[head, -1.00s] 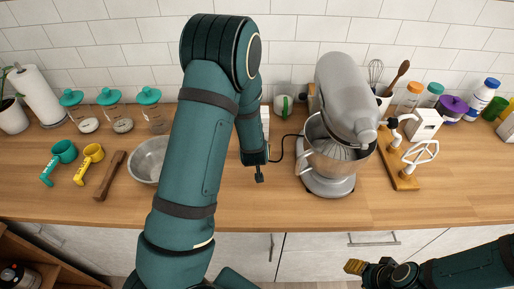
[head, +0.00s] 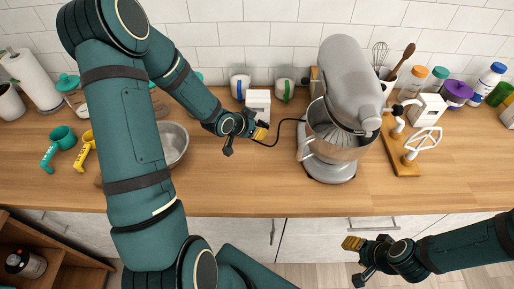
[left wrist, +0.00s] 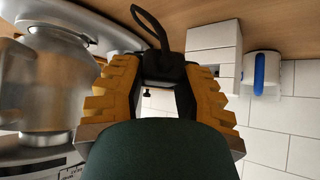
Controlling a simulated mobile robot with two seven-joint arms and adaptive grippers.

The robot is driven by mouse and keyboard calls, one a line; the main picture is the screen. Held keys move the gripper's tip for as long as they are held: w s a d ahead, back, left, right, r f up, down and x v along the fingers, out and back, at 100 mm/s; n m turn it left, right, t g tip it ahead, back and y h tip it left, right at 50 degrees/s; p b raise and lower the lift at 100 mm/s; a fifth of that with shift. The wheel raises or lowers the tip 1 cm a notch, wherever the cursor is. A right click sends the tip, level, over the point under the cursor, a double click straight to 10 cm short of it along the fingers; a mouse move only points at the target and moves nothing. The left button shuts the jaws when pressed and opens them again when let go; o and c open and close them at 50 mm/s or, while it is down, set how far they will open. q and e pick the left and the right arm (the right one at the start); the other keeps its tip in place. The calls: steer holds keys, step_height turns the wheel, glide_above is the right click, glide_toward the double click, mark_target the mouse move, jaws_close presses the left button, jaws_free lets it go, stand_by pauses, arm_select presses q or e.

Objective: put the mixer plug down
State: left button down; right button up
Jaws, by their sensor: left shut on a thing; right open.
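The silver stand mixer (head: 352,95) stands upright on the wooden counter. Its black cord (head: 287,124) runs left from its base to my left gripper (head: 264,131). My left gripper is shut on the black mixer plug (left wrist: 165,66); in the left wrist view the plug sits between the two yellow fingers, with its cord looping beyond. In the head view the gripper hides the plug. I cannot tell whether the plug touches the counter. My right gripper (head: 353,243) is open and empty, in front of the counter's front edge.
A white block-shaped item (head: 258,105) stands just behind my left gripper. Mugs with blue (head: 240,87) and green (head: 286,89) handles stand by the wall. A metal bowl (head: 173,145) is left, partly behind my arm. The counter in front (head: 245,190) is clear.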

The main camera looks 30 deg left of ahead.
arm_select(q)
glide_toward(262, 148)
steer(key=x, duration=0.5)
steer(key=shift+w, duration=0.45)
steer(key=shift+r, duration=0.1)
steer(key=shift+f+b, duration=0.35)
steer(key=shift+b, duration=0.2)
steer(key=shift+f, duration=0.15)
steer(key=c, duration=0.7)
jaws_free()
steer(key=shift+c, duration=0.2)
